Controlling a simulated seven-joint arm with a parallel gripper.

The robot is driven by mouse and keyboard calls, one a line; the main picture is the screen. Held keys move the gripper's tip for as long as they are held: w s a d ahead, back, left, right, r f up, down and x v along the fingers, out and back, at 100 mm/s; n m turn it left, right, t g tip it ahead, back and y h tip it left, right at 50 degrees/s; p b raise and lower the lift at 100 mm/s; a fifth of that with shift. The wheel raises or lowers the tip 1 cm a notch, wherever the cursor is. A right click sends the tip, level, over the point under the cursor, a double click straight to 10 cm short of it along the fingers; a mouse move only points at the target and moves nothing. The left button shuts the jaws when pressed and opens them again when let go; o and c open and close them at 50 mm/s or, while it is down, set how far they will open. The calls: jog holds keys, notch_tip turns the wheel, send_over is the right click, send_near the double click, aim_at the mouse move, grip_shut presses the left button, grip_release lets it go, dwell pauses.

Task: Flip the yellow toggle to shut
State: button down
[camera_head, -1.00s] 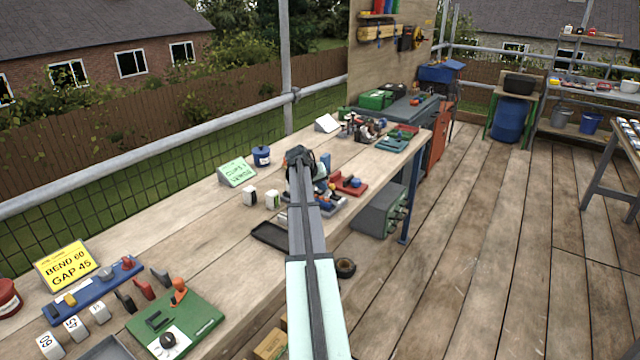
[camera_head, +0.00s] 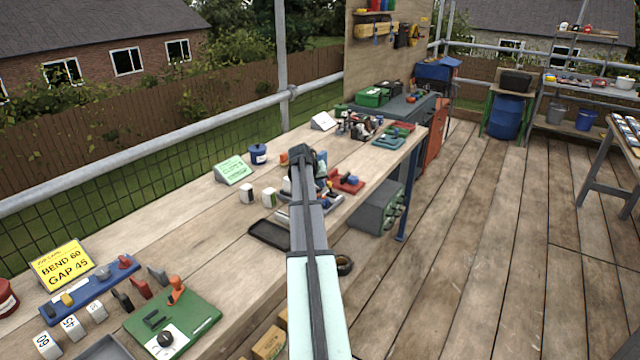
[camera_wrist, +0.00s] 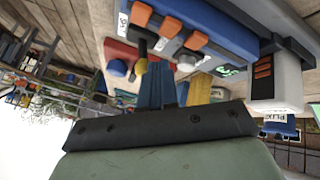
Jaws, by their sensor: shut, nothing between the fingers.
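In the wrist view, a small yellow knob (camera_wrist: 141,66) on a dark stem stands at the edge of a blue-and-grey unit (camera_wrist: 205,30). I take it to be the yellow toggle; its exact setting is hard to tell. My gripper (camera_wrist: 178,92) is shut and empty, its dark body across the lower middle of the wrist view. It looks close to the yellow knob, but I cannot tell whether they touch. In the head view my gripper (camera_head: 302,157) is over the workbench, and my arm hides much of the unit beneath it.
An orange-marked white box (camera_wrist: 276,80) shows in the wrist view.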

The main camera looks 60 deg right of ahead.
aim_at(328, 184)
jog(key=shift+s, duration=0.15)
jog(key=shift+s+a+r+m+t, duration=0.15)
jog(key=shift+s+m+t, duration=0.1)
jog(key=shift+s+t, duration=0.35)
jog(key=shift+s+d+r+m+t, duration=0.1)
jog(key=shift+s+m+t, duration=0.2)
jog(key=shift+t, duration=0.4)
jog(key=shift+s+m+t, duration=0.45)
jog(key=shift+s+t, duration=0.4)
jog(key=shift+t, duration=0.35)
jog(key=shift+r, duration=0.1)
jog(key=shift+w, duration=0.1)
jog(key=shift+r, duration=0.2)
jog(key=shift+r, duration=0.6)
